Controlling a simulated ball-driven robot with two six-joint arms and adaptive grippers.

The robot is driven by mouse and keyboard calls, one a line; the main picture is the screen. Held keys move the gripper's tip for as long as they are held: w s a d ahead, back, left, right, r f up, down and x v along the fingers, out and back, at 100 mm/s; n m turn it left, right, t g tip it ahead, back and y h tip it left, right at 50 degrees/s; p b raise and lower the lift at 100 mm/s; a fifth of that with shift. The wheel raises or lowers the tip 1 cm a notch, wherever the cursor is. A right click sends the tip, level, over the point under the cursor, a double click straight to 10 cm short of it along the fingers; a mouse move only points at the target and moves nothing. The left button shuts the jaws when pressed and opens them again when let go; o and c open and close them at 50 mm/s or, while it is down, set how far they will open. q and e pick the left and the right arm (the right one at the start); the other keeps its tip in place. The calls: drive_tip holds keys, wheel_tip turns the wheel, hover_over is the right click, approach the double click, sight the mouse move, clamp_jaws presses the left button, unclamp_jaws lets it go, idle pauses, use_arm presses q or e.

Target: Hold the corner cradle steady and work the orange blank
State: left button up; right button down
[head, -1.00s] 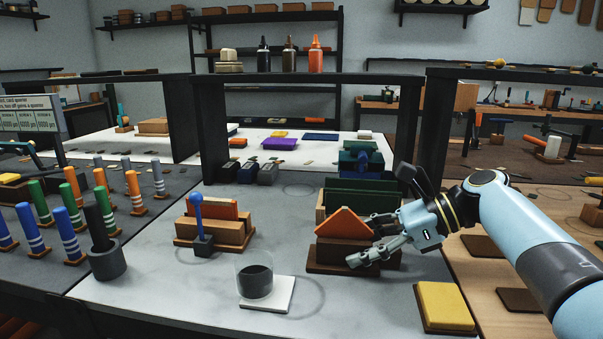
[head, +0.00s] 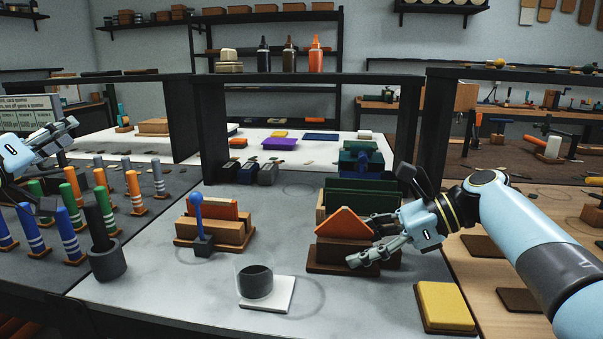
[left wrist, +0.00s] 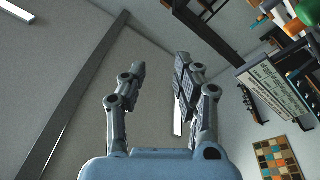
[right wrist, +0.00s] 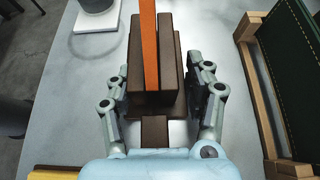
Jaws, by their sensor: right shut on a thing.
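The corner cradle (head: 340,255) is a dark brown wooden block on a base, right of the bench's middle. The orange blank (head: 343,222) stands in it, one corner pointing up; in the right wrist view the blank (right wrist: 149,45) shows edge-on between the cradle's (right wrist: 166,60) brown walls. My right gripper (head: 362,242) is shut on the cradle from the right, a finger on each side; this gripper (right wrist: 157,92) also shows in the right wrist view. My left gripper (head: 70,132) is at the far left above the coloured pegs. In the left wrist view it (left wrist: 160,75) is open and empty.
A blue-knobbed lever (head: 197,212) stands before a wooden holder (head: 232,232) with an orange piece. A dark-filled glass (head: 255,281) sits on a white coaster (head: 280,300). A yellow pad (head: 445,305) lies front right; green boards (head: 360,187) stand behind the cradle.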

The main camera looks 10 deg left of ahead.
use_arm(q)
drive_tip(key=w+d+r+m+h, duration=0.3)
drive_tip(key=d+r+m+h, duration=0.15)
drive_tip(key=d, duration=0.55)
drive_tip(key=m+g+h, duration=0.5)
drive_tip(key=m+g, duration=1.5)
approach(338, 211)
drive_tip(key=d, duration=0.1)
drive_tip(key=shift+d+f, duration=0.4)
drive_tip(key=shift+f, duration=0.2)
drive_tip(key=x, duration=0.7)
drive_tip(key=shift+d+f, duration=0.15)
drive_tip(key=shift+d, duration=0.1)
drive_tip(key=shift+c, duration=0.2)
use_arm(e)
drive_tip(key=shift+f, duration=0.1)
use_arm(q)
clamp_jaws()
